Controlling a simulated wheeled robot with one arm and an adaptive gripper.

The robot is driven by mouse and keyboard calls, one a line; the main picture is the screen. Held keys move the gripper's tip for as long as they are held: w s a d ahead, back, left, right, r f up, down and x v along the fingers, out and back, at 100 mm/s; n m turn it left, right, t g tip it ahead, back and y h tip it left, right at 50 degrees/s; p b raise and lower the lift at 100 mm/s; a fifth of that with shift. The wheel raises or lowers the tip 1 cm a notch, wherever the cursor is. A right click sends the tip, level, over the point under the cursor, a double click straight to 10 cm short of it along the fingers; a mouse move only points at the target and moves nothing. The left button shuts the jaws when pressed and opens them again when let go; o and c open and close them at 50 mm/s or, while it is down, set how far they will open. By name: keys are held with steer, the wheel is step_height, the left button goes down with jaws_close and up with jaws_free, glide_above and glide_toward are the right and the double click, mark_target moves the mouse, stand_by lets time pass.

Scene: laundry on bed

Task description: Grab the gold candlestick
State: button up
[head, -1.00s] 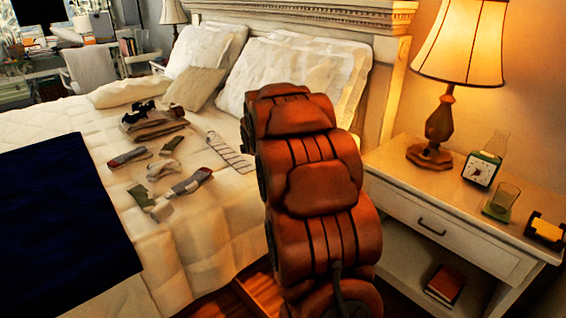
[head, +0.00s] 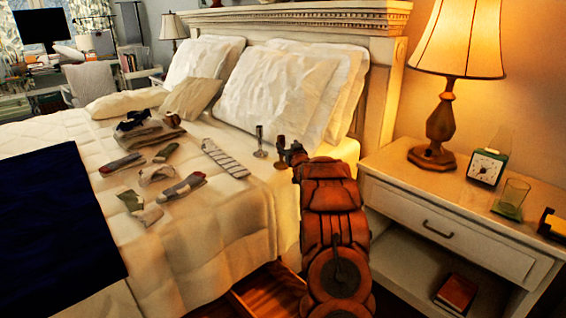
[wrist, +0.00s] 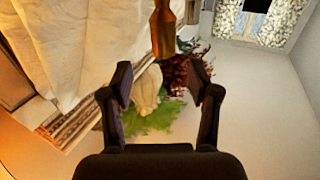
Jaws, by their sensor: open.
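A slim candlestick (head: 260,143) stands upright on the bed near the pillows in the head view. A second slim dark upright shape (head: 281,152) stands just right of it, right beside my gripper (head: 294,151); I cannot tell whether it is another candlestick. In the wrist view a gold, tapered piece (wrist: 162,32), likely the gold candlestick, enters from the top edge, ahead of and roughly centred between the fingertips. Its other end is cut off. My gripper (wrist: 165,82) is open, with nothing between its two dark fingers.
Several socks (head: 183,187) and a striped cloth (head: 224,158) lie on the bed, left of the arm. White pillows (head: 280,95) stand behind. A nightstand (head: 400,185) with a lit lamp (head: 440,130), clock (head: 487,167) and glass (head: 511,198) is at the right.

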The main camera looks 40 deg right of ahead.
mark_target(283, 139)
steer(key=shift+w+d, duration=0.1)
steer(key=shift+w, duration=1.35)
steer(key=shift+x, duration=1.05)
steer(key=shift+w+d+r, duration=0.1)
steer(key=shift+w+d, duration=0.05)
steer(key=shift+d, duration=0.5)
steer(key=shift+p+x, duration=0.65)
steer(key=shift+x, duration=0.55)
steer(key=shift+c, duration=0.2)
steer(key=shift+a, duration=0.15)
steer(key=c, duration=0.5)
jaws_close()
